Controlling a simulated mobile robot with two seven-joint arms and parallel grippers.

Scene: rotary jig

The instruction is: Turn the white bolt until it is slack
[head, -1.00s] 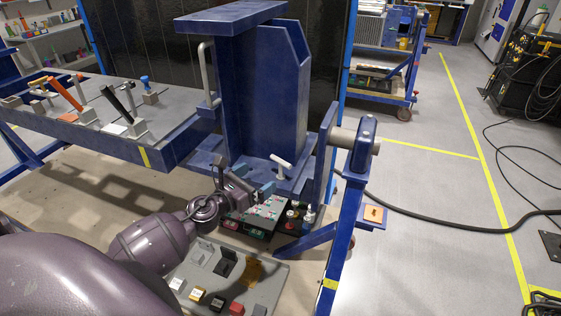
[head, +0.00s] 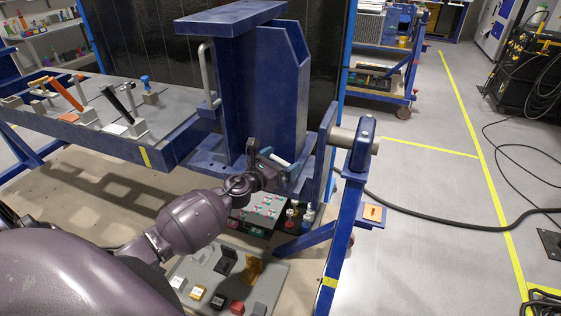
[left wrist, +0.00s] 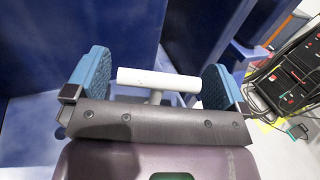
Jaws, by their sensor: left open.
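The white bolt (left wrist: 158,80) shows in the left wrist view as a white T-shaped handle, its bar lying crosswise between my left gripper's two blue-padded fingers. My left gripper (left wrist: 158,90) is open, with a gap between each finger and the ends of the bar. In the head view the white bolt (head: 281,160) is on the ledge of the blue jig (head: 230,95), partly hidden by my left gripper (head: 272,163). My right gripper is not in view.
A grey bench (head: 75,118) with coloured clamps stands at the left. Below the jig are a control box (head: 262,212) and a grey tray (head: 190,272) with small blocks. A blue post (head: 350,215) with a shaft stands right of the jig.

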